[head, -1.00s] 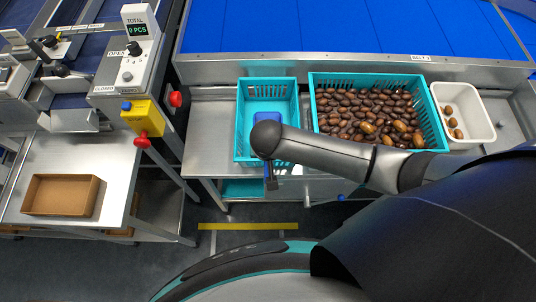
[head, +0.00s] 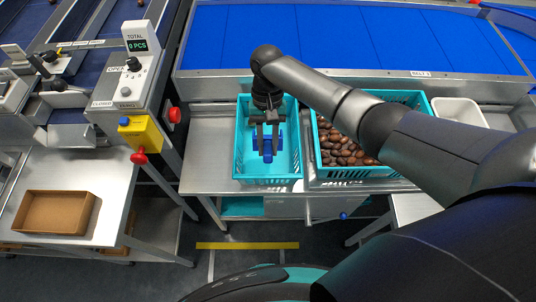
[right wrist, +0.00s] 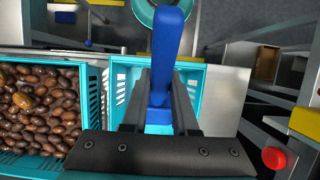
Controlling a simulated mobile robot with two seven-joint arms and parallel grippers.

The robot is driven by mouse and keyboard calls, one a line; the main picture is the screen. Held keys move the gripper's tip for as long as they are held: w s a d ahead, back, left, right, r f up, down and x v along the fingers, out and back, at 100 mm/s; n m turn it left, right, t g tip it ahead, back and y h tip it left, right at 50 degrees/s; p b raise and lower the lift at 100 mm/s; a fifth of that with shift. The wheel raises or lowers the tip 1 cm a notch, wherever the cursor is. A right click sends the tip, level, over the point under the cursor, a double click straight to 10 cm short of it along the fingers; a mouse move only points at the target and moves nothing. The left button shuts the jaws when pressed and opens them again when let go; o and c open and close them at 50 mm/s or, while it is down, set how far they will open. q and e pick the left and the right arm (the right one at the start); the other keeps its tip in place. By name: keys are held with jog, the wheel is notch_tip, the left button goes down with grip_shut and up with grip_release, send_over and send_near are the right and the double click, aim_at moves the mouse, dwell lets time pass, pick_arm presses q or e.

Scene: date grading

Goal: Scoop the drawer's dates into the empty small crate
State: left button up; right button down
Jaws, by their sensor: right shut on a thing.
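The small teal crate (head: 240,160) stands on the steel bench at centre left. I see no dates in it. My right gripper (head: 267,143) is over this crate, shut on a blue scoop (head: 267,156). In the right wrist view the scoop's blue handle (right wrist: 166,45) stands between the two fingers (right wrist: 160,112). I cannot tell whether the scoop touches the crate floor. A larger teal crate (head: 425,100) full of brown dates (head: 345,150) stands to the right, partly covered by my right arm. No open drawer is clearly visible. My left gripper is out of view.
A white tub (head: 458,112) stands at the right, partly behind my arm. A blue belt (head: 340,35) runs behind the bench. A blue knob (head: 343,215) shows below the bench. A brown tray (head: 55,212) lies on the left table, near a red knob (head: 139,157).

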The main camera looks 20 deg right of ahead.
jog(key=shift+w+d+r+g+b, duration=0.15)
jog(key=shift+w+r+g+b, duration=0.15)
jog(key=shift+w+g+b, duration=0.55)
jog(key=w+r+g+b, duration=0.1)
jog(key=b, duration=0.3)
jog(key=shift+d+r+y, duration=0.2)
jog(key=shift+y, duration=0.2)
jog(key=shift+w+r+g+b, duration=0.35)
jog(key=shift+g+b, duration=0.1)
jog(key=shift+b, duration=0.35)
jog(key=shift+w+d+r+b, duration=0.15)
jog(key=shift+r+b, duration=0.05)
jog(key=shift+b, duration=0.2)
jog(key=shift+r, duration=0.1)
